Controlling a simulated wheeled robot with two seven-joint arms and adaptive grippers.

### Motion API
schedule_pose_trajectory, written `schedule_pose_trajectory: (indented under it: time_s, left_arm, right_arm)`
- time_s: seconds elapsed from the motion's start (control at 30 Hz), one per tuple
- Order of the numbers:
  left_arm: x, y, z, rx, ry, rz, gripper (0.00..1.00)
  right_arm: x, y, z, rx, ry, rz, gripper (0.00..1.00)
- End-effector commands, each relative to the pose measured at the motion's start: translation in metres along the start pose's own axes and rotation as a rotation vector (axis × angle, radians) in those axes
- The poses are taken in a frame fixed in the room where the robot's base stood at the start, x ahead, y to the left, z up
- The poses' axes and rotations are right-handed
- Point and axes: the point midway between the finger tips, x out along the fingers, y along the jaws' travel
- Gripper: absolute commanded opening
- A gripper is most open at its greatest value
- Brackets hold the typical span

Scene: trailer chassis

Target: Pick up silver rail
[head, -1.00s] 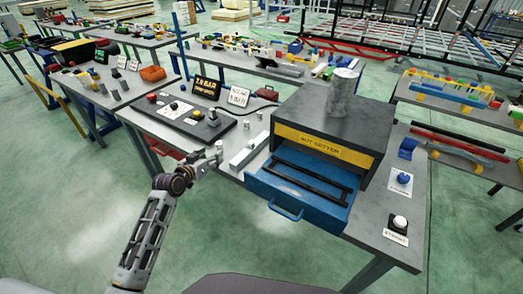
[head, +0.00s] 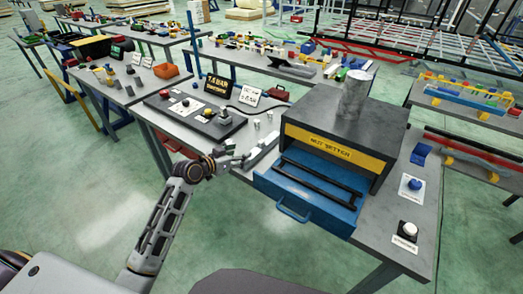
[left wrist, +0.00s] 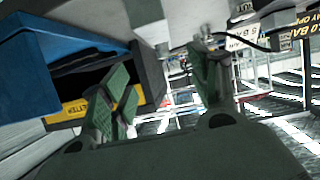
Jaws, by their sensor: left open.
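The silver rail (head: 264,151) is a pale, narrow bar. It lies on the grey workbench just left of the blue drawer, in the head view. My left gripper (head: 240,159) is at the rail's near left end, with its fingers over or beside it; I cannot tell whether they touch. In the left wrist view the left gripper (left wrist: 163,82) has its two green-padded fingers wide apart, with nothing clearly between them. I cannot make out the rail for sure in that view. My right gripper is not in view.
The nut setter box (head: 340,117) stands right of the rail, with its blue drawer (head: 308,200) pulled out and dark bars in it. A metal cylinder (head: 354,94) stands on top. A dark control board (head: 195,117) and small pale pegs (head: 263,121) lie behind the gripper.

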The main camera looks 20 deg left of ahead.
Motion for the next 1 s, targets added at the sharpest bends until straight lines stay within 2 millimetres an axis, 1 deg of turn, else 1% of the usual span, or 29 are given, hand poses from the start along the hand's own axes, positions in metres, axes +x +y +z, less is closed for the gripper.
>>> schedule_pose_trajectory:
  time_s: [0.37, 0.53, 0.67, 1.0]
  left_arm:
    - [0.0, 0.0, 0.0, 0.012, 0.001, -0.001, 0.61]
    - [0.005, -0.001, -0.001, 0.01, 0.002, -0.002, 0.61]
    - [0.014, -0.001, -0.001, 0.01, 0.002, -0.002, 0.61]
    - [0.047, -0.001, -0.001, 0.01, 0.002, -0.001, 0.61]
  right_arm:
    - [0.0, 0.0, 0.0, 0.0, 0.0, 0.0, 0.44]
    - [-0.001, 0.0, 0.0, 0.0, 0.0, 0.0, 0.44]
    - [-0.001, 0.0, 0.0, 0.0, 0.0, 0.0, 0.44]
    - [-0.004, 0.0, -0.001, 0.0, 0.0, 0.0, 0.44]
